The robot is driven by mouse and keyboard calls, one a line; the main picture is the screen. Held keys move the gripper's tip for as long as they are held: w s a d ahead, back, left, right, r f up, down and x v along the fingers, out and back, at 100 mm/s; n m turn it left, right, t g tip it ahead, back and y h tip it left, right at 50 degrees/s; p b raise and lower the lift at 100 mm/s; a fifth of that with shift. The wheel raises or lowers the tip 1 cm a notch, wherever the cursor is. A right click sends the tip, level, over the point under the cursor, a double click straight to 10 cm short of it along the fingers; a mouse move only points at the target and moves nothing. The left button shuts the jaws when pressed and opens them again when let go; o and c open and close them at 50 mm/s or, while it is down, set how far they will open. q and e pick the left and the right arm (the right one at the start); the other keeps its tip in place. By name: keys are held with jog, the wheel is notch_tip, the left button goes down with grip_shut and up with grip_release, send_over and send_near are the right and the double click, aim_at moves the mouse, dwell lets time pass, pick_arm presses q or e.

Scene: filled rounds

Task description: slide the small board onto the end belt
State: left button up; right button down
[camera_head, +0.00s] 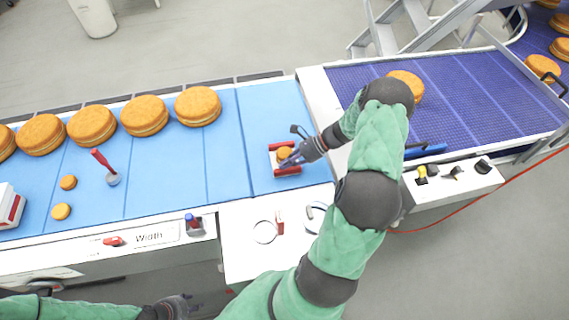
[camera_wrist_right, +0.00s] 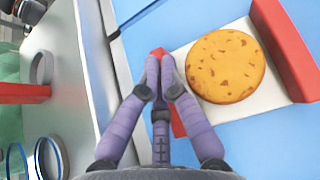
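The small board (camera_head: 273,158) is a pale plate with two red rails and one small round biscuit (camera_head: 284,153) on it. It lies on the light blue belt, near that belt's right end. The board (camera_wrist_right: 190,51) and biscuit (camera_wrist_right: 225,67) fill the right of the wrist view. My right gripper (camera_head: 287,162) reaches over the board from the right. Its fingertips (camera_wrist_right: 160,60) are together at one red rail; I cannot tell whether they pinch it. The purple mesh end belt (camera_head: 455,95) lies to the right, beyond a pale strip. My left gripper (camera_head: 178,308) is low; its fingers are unclear.
Large filled rounds (camera_head: 145,115) line the light blue belt's far side. A red-handled tool (camera_head: 102,159) and small biscuits (camera_head: 61,211) lie on it at left. A round (camera_head: 405,84) sits on the purple belt behind my right arm. Metal stairs (camera_head: 420,30) stand behind.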

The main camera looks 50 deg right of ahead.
jog(key=shift+d+r+p, duration=0.2)
jog(key=shift+r+p, duration=0.2)
jog(key=shift+p, duration=0.15)
jog(key=shift+a, duration=0.1)
jog(key=s+d, duration=0.2)
jog(key=d, duration=0.1)
jog(key=s+d, duration=0.2)
jog(key=d, duration=0.1)
jog(key=s+d, duration=0.3)
jog(key=d, duration=0.1)
